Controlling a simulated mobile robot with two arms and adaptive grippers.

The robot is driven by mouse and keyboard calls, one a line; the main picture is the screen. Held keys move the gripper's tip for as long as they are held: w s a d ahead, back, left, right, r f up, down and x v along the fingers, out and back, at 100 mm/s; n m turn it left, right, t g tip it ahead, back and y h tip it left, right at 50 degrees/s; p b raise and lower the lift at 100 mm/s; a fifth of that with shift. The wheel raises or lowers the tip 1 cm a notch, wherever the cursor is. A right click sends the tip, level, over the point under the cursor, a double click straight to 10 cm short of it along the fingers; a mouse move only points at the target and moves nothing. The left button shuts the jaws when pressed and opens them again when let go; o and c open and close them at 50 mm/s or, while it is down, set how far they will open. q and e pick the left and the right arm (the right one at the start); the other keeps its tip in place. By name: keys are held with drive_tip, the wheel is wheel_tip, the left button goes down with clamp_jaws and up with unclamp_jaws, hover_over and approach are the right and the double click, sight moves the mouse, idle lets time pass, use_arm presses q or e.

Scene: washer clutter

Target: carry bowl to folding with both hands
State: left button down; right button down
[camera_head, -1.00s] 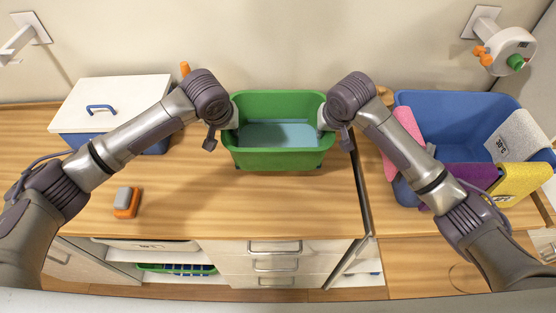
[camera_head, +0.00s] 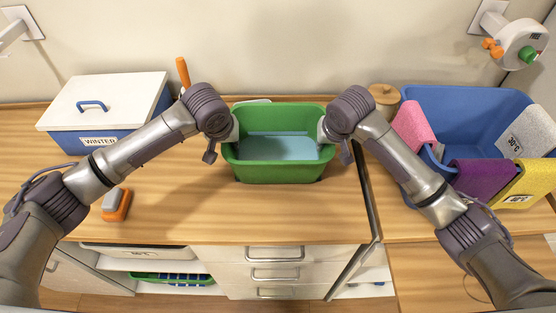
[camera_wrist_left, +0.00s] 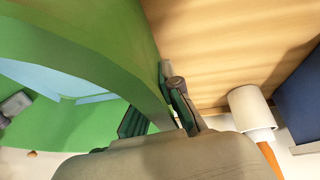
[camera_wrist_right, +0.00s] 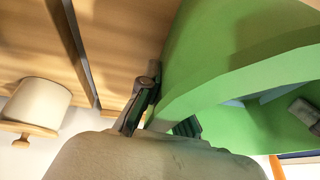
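The bowl is a green tub (camera_head: 278,172) with a pale blue inside bottom, near the middle of the wooden counter in the head view. My left gripper (camera_head: 233,130) is shut on its left rim and my right gripper (camera_head: 322,130) on its right rim. In the left wrist view the green wall (camera_wrist_left: 100,50) passes between my fingers (camera_wrist_left: 160,112). The right wrist view shows the same hold on the other wall (camera_wrist_right: 215,60). The bowl looks level, close above the counter. Its underside is hidden. No folding label shows.
A white-lidded box marked WINTER (camera_head: 100,142) and an orange-grey brush (camera_head: 117,205) are on the left. A blue basket (camera_head: 465,105) with draped cloths is on the right. A round wooden-lidded jar (camera_head: 384,97) stands behind my right arm.

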use_arm(q)
drive_tip(key=shift+r, duration=0.1)
use_arm(e)
drive_tip(key=shift+r, duration=0.1)
use_arm(q)
drive_tip(key=c, duration=1.3)
unclamp_jaws()
use_arm(e)
drive_tip(key=c, duration=1.3)
unclamp_jaws()
drive_tip(key=shift+s+r, duration=0.1)
drive_tip(key=shift+r, duration=0.15)
use_arm(q)
drive_tip(key=v, duration=1.2)
drive_tip(key=shift+s, duration=0.1)
use_arm(e)
drive_tip(key=v, duration=1.1)
drive_tip(key=shift+s+d+r, duration=0.1)
drive_tip(key=shift+s+r, duration=0.05)
drive_tip(key=shift+s, duration=0.05)
